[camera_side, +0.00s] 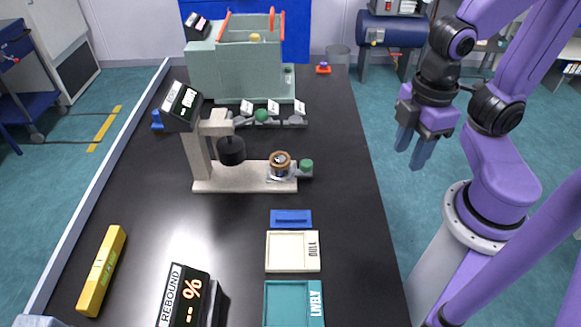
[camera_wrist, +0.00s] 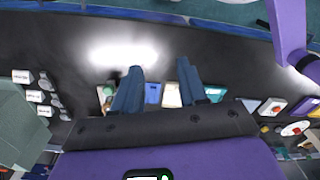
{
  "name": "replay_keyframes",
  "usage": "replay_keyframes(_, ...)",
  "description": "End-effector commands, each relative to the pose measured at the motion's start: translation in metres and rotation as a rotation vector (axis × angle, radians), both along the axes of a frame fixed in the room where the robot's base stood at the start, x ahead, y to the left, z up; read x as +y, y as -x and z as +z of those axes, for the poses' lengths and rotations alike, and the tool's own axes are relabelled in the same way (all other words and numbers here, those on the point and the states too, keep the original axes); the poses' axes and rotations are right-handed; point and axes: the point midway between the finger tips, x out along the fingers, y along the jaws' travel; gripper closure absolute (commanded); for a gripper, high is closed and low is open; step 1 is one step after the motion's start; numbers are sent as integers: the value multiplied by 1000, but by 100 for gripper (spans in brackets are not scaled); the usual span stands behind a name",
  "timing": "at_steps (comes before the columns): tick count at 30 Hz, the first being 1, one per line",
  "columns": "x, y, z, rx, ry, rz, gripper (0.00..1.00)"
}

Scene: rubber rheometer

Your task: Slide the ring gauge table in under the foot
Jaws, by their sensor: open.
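The ring gauge table (camera_side: 280,168) is a small round piece with a brown-rimmed top and a green knob (camera_side: 306,165) on its right. It sits at the right end of a beige stand's base (camera_side: 235,183). The foot (camera_side: 231,151), a black cylinder, hangs from the stand's arm to the left of the table, which is out to its side and not under it. My gripper (camera_side: 411,152) is open and empty, far right of the stand, beyond the bench's right edge. In the wrist view, my fingers (camera_wrist: 160,68) are apart, and the left one partly hides what seems to be the stand.
A tilted display (camera_side: 182,106) tops the stand. Behind are several small labelled pieces (camera_side: 273,110) and a large grey-green machine (camera_side: 240,70). In front lie a blue block (camera_side: 291,218), a cream tray (camera_side: 270,265) and a teal tray (camera_side: 268,305). The bench right of the stand is clear.

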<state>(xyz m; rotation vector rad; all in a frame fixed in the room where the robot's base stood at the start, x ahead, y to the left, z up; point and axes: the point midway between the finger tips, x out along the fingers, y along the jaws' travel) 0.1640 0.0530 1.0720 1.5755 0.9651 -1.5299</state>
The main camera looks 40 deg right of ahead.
Motion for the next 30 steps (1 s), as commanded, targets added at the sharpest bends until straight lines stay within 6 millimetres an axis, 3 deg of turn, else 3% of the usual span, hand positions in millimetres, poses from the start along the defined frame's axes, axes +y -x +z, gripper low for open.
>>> replay_keyframes(2, 0, 0, 0, 0, 0, 0, 55)
replay_keyframes(3, 0, 0, 0, 0, 0, -1, 42)
replay_keyframes(10, 8, -21, 3, 1, 3, -52, 42)
replay_keyframes(30, 42, -159, 23, 13, 18, -409, 42)
